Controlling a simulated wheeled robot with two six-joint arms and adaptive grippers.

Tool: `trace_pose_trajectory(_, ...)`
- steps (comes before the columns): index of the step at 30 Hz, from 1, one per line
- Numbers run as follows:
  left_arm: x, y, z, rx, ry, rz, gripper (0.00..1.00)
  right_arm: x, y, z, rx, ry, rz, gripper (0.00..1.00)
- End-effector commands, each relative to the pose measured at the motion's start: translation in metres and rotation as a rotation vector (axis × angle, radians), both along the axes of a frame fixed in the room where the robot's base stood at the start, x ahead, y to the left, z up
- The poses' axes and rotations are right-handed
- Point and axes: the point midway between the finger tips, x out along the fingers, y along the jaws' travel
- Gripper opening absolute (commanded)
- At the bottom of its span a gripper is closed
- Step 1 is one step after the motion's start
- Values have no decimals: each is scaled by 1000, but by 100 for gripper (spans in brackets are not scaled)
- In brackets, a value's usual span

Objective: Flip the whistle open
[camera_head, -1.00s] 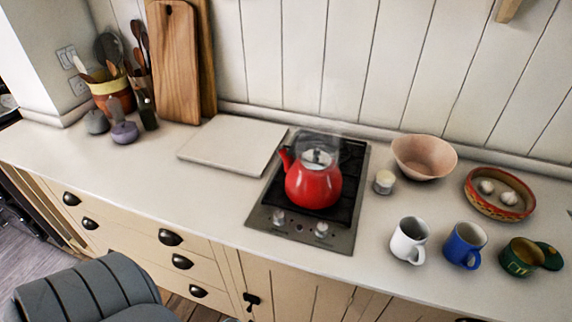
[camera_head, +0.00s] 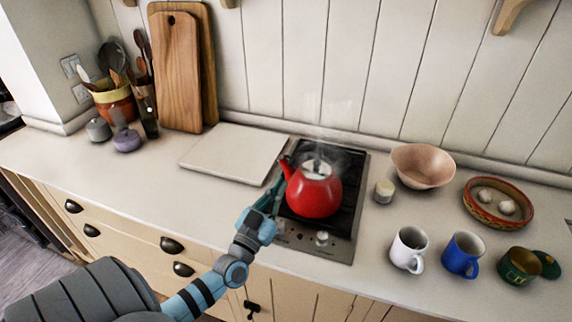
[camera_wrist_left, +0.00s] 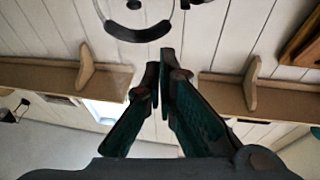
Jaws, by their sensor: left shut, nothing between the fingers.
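A red kettle (camera_head: 314,196) with a pale lid and dark knob stands on the hob, with steam above it. Its spout (camera_head: 286,166) points to the upper left; the whistle at its tip is too small for me to tell whether it is open or shut. My left gripper (camera_head: 279,184) is just left of the kettle, its fingers pointing up beside and below the spout; I cannot tell if they touch it. In the left wrist view the left gripper (camera_wrist_left: 160,68) is shut and empty, its fingertips together. My right gripper is not in view.
The black hob (camera_head: 345,217) has knobs along its front. A pale board (camera_head: 234,152) lies left of it. A small candle-like jar (camera_head: 384,191), a pink bowl (camera_head: 423,166), a white mug (camera_head: 408,249) and a blue mug (camera_head: 462,255) stand to the right.

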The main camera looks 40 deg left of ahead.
Motion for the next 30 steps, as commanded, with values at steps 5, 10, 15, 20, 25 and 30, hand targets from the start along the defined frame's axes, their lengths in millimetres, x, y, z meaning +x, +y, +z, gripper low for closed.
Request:
trace_pose_trajectory(5, -4, 23, 10, 0, -65, 77, 0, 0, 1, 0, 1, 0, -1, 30)
trace_pose_trajectory(10, -4, 22, 10, -1, -64, 75, 0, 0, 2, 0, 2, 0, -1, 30)
trace_pose_trajectory(15, 2, 23, 12, -1, -64, 72, 0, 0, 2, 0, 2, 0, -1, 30)
trace_pose_trajectory(20, 24, 29, 21, -2, -66, 73, 0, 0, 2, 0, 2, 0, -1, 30)
trace_pose_trajectory(25, 58, 37, 32, -2, -67, 73, 0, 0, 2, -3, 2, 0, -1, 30)
trace_pose_trajectory(30, 91, 46, 43, -3, -66, 73, 0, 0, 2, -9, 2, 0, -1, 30)
